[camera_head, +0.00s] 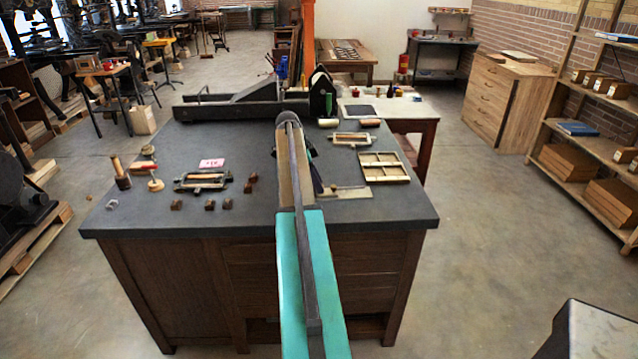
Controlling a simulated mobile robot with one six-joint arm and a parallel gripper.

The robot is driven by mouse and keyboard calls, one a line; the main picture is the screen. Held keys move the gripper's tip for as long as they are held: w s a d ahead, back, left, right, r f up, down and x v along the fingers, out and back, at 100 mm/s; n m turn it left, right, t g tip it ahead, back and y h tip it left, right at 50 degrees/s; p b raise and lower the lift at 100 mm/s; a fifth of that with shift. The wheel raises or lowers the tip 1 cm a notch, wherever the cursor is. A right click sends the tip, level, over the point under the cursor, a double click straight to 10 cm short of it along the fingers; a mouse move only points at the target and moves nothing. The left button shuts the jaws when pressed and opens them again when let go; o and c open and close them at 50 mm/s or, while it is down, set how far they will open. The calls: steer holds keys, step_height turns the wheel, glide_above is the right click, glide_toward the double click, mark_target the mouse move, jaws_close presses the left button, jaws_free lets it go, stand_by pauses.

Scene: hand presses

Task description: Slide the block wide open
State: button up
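I cannot tell for sure which thing is the block. A long dark press bed or frame (215,112) lies along the back of the dark tabletop, with a wedge-shaped dark piece (258,90) rising at its right part. My teal and tan arm reaches from the bottom middle up over the table and covers its centre. Dark parts that seem to be my gripper (315,176) show just right of the arm. Its fingertips are mostly hidden behind the arm, so its opening and any hold cannot be seen.
On the tabletop (420,215) are a framed tool (203,180), several small dark blocks (210,205), a wooden mallet (120,174), a pink card (211,163), a divided tray (384,167) and a black upright piece (322,92). Floor to the right is mostly clear.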

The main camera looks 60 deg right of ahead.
steer(key=shift+s+d+f, duration=0.15)
steer(key=shift+s+f, duration=0.1)
steer(key=shift+f, duration=0.35)
jaws_close()
steer(key=shift+d, duration=0.15)
